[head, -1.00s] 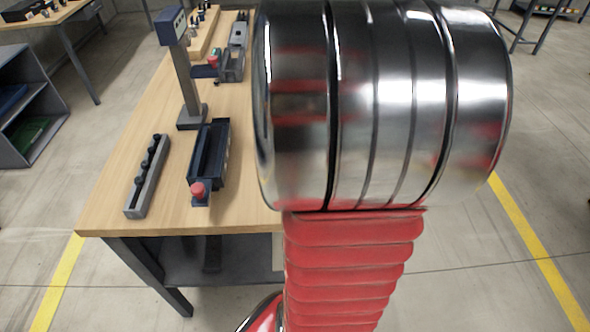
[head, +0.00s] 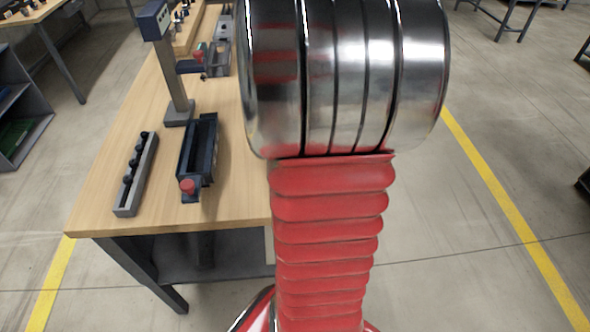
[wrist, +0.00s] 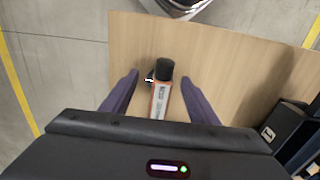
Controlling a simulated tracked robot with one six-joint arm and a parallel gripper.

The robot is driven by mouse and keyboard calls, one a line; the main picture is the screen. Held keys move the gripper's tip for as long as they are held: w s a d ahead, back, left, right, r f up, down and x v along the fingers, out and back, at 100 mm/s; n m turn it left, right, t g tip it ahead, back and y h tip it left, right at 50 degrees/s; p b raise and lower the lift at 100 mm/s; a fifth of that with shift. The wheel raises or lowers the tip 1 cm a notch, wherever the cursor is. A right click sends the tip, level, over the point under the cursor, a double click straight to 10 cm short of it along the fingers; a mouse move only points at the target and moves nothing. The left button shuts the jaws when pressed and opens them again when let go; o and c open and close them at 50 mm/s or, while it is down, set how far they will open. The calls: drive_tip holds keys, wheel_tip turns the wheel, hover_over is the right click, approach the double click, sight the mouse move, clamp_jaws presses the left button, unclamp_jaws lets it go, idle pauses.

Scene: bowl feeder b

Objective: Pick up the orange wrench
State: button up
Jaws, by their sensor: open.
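The orange wrench (wrist: 160,102) shows in the wrist view as an orange tool with a pale lettered label and a black end, over the wooden tabletop. Its black end points away from my gripper's body, and a small shiny part shows at its left side. My gripper (wrist: 160,77) is open, with one dark purple finger on each side of the tool and gaps between. I cannot tell how high the fingers are above it. The near part of the tool is hidden by the gripper body. In the head view my arm hides both gripper and wrench.
On the workbench (head: 105,215) stand a grey rack with black knobs (head: 137,175), a dark tray with a red knob (head: 200,150) and a post with a blue box (head: 172,75). A box marked 1 (wrist: 280,130) is at right in the wrist view.

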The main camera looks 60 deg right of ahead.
drive_tip(key=shift+c, duration=0.5)
clamp_jaws()
idle(0.5)
